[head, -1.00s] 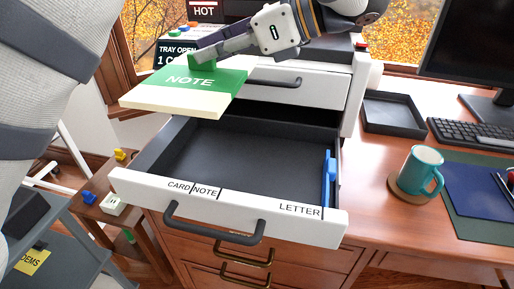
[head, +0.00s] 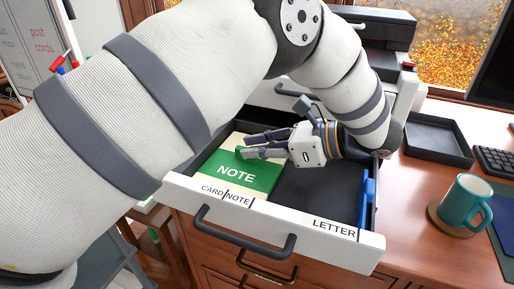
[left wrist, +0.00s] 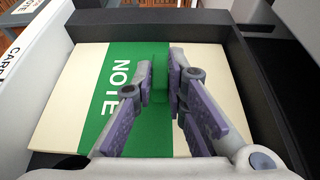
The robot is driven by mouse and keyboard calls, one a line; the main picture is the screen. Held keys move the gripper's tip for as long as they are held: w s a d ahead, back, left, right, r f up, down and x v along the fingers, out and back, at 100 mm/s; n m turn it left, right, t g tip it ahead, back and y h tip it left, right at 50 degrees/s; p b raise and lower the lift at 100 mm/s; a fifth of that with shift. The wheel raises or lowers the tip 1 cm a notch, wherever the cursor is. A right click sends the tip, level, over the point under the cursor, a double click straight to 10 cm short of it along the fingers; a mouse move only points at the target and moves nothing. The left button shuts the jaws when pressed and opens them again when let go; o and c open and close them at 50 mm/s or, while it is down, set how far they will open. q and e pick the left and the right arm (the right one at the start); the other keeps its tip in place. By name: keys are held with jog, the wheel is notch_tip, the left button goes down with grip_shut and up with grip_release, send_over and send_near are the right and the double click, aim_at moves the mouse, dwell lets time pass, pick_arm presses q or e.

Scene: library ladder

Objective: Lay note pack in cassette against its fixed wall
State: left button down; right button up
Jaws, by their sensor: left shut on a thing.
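The note pack (head: 227,189), cream with a green band marked NOTE, lies flat or nearly flat inside the cassette, the dark open tray (head: 318,192) with a white front. It sits at the tray's left side, close to the left wall; I cannot tell whether it touches that wall or rests fully on the floor. My left gripper (head: 241,147) is shut on the pack's green tab. The left wrist view shows the tab (left wrist: 160,77) between the fingers. A blue upright piece (head: 367,203) stands at the tray's right side. My right gripper is not in view.
The tray front carries CARD, NOTE and LETTER marks and a dark handle (head: 245,235). The tray floor right of the pack is bare. A teal mug (head: 464,203) and an empty black tray (head: 438,139) are on the desk to the right.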

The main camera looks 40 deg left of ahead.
pick_arm(q)
jog(key=shift+f, duration=0.15)
jog(key=c, duration=1.6)
grip_release()
